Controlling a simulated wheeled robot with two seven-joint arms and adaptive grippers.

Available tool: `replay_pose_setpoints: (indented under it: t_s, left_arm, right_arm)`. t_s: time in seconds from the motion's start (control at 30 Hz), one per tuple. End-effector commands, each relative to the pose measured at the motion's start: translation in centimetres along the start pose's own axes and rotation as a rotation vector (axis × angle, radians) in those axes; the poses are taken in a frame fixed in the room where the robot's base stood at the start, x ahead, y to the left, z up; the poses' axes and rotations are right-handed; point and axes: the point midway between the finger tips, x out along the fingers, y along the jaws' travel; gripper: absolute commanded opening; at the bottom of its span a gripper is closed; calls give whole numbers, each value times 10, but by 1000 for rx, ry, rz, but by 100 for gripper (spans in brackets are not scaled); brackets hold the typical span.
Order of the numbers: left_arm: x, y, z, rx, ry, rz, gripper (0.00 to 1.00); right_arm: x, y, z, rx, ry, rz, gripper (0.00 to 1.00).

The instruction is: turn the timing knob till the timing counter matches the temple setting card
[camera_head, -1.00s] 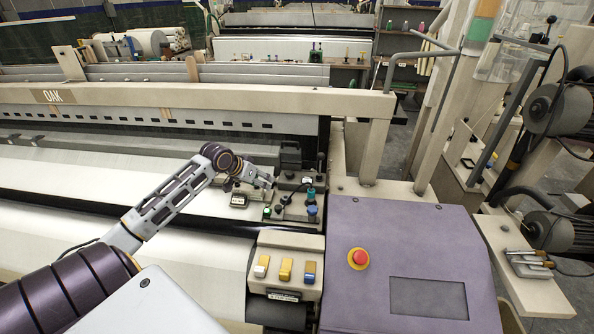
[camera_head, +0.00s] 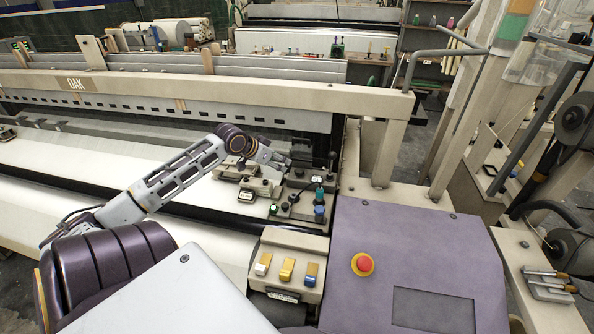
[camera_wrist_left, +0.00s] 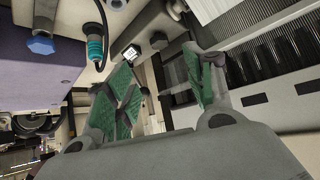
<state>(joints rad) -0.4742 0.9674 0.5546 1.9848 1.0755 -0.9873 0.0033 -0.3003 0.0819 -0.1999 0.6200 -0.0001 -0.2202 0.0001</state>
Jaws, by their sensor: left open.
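My left gripper (camera_head: 282,160) is over the rear of the small control fixture at the loom's right end. In the left wrist view the green-padded fingers (camera_wrist_left: 157,88) are apart, with no object seen held between them. A small white-faced square in a dark frame (camera_wrist_left: 132,52) lies just beyond the fingers. A dark round knob (camera_wrist_left: 158,40) is beside it; I cannot tell whether it is the timing knob. A small dark-framed display (camera_head: 246,195) sits left of the fixture, its figures too small to read. I cannot identify the temple setting card. My right gripper is not in view.
A teal-collared plug with a cable (camera_head: 319,196) and a blue knob (camera_head: 319,211) stand at the fixture's right side. A button box (camera_head: 287,270) and the purple console with a red stop button (camera_head: 362,264) are in front. The loom beam (camera_head: 200,92) runs behind.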

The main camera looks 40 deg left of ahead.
Motion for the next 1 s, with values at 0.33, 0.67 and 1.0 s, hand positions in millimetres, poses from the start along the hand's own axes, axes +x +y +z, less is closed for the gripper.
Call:
replay_pose_setpoints:
  t_s: [0.33, 0.67, 1.0]
  left_arm:
    - [10, 0, -1, 0, 0, 1, 54]
    - [34, 0, -1, 0, 0, 1, 54]
    - [57, 0, -1, 0, 1, -1, 54]
  right_arm:
    - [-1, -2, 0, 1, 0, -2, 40]
    - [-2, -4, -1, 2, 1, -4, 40]
    - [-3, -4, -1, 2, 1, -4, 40]
